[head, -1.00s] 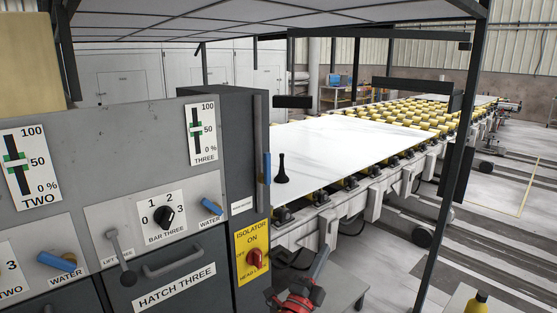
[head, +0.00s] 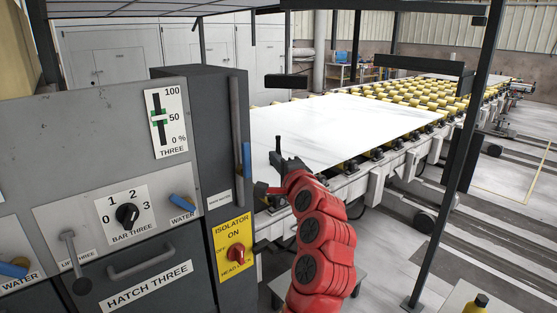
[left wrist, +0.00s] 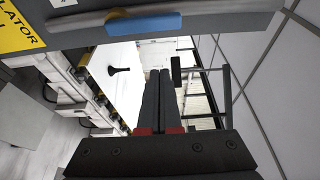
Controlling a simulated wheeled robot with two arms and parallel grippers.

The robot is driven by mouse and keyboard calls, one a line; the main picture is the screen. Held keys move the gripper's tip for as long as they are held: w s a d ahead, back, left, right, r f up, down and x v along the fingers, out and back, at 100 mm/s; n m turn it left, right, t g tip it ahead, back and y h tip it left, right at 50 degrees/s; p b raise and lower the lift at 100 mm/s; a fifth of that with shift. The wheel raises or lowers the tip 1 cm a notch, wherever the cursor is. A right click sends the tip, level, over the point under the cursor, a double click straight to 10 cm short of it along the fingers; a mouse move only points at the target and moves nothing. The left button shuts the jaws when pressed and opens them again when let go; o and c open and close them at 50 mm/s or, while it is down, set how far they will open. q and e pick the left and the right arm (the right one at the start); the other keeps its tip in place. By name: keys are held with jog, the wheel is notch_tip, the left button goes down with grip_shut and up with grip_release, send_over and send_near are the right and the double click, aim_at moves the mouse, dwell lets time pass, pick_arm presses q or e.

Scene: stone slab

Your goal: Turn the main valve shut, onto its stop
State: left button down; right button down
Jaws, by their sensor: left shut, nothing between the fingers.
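The main valve shows as a blue lever (head: 246,160) beside a grey upright pipe on the right side of the dark cabinet. A small label, which seems to read main water, is below and left of it. The lever lies along the pipe. In the left wrist view the blue lever (left wrist: 143,23) crosses the top, apart from my fingers. My left gripper (head: 286,160) is to the right of the lever, in front of the slab. Its black fingers are shut together and empty, also in the left wrist view (left wrist: 158,75). My right gripper is not in view.
A yellow isolator panel (head: 222,236) with a red knob is below the lever. Blue water levers (head: 182,203) and a hatch handle (head: 147,262) are on the cabinet front. A white slab (head: 345,125) lies behind my gripper. A dark post (head: 455,170) stands at right.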

aim_at(244, 160)
pick_arm(q)
jog(key=w+a+p, duration=0.1)
jog(key=a+p, duration=0.1)
jog(key=a, duration=0.1)
jog(key=w+a+p, duration=0.1)
jog(key=shift+w+a, duration=0.3)
jog(key=shift+w, duration=0.05)
dwell(0.4)
dwell(0.4)
jog(key=shift+s+a+n+b, duration=0.1)
jog(key=shift+n+b, duration=0.2)
jog(key=shift+b, duration=0.3)
